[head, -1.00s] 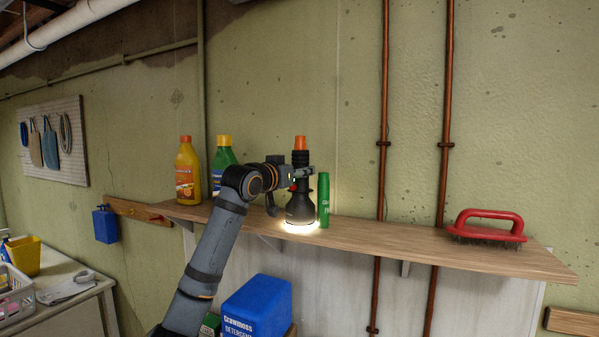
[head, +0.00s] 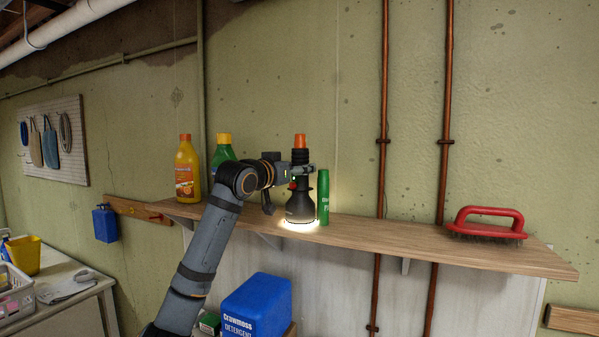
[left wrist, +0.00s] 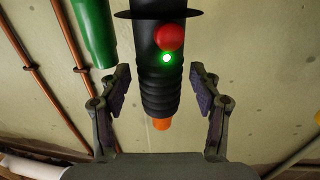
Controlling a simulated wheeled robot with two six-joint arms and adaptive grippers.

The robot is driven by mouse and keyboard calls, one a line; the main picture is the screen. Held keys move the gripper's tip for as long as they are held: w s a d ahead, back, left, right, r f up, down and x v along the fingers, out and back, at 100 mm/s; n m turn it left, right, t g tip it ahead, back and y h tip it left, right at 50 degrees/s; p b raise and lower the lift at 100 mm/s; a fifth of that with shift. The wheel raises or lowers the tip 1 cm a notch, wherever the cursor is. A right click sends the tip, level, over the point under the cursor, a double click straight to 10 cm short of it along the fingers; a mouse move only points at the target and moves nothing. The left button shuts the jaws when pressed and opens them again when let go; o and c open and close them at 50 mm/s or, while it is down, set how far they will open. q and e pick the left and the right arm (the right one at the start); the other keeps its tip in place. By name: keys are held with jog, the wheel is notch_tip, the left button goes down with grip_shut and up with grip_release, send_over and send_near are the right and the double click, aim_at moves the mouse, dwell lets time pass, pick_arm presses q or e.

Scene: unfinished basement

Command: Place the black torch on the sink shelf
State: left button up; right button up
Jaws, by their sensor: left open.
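The black torch (head: 299,207) stands upright on the wooden sink shelf (head: 400,238), lens end down, with light glowing on the board around its base. It has an orange tip, and its red button and a green light show in the left wrist view (left wrist: 160,75). My left gripper (head: 306,171) is at the torch's upper body. In the left wrist view its two fingers (left wrist: 161,95) are open, one on each side of the torch, with a visible gap on both sides. My right gripper is in neither view.
A green tube (head: 323,197) stands close to the torch's right. A yellow bottle (head: 187,170) and a green bottle (head: 222,150) stand to the left. A red-handled brush (head: 488,223) lies far right; shelf between is clear. A blue detergent box (head: 257,308) is below.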

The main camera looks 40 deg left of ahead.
pick_arm(q)
jog(key=s+d+b, duration=0.1)
jog(key=s+b, duration=0.4)
jog(key=s, duration=0.5)
jog(key=shift+s, duration=0.35)
jog(key=shift+f, duration=0.1)
